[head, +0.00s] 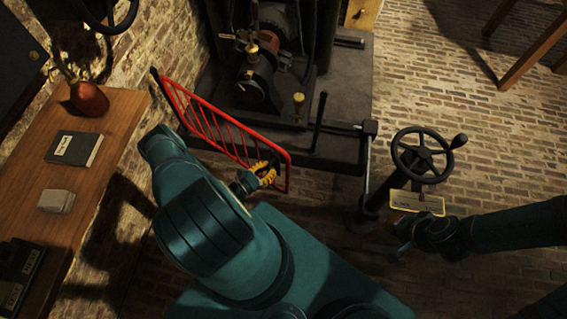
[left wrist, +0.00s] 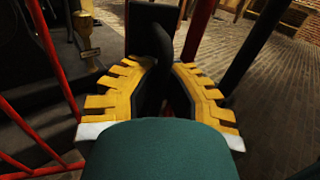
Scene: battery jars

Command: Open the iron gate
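The red iron gate (head: 215,125) stands in front of the dark machine, running from the wall at upper left to a free end at lower right. Its red bars also show in the left wrist view (left wrist: 52,62). My left gripper (head: 265,173), with yellow fingers, is at the gate's free end. In the left wrist view its fingers (left wrist: 164,78) close in around an upright black handle (left wrist: 160,42) on the gate; the contact is partly hidden in shadow. My right gripper (head: 405,236) is low beside the handwheel stand, dark and small, its fingers unclear.
A black handwheel (head: 425,155) on a post, with a small framed plate (head: 417,202), stands right of the gate. The machine (head: 258,80) is behind the gate.

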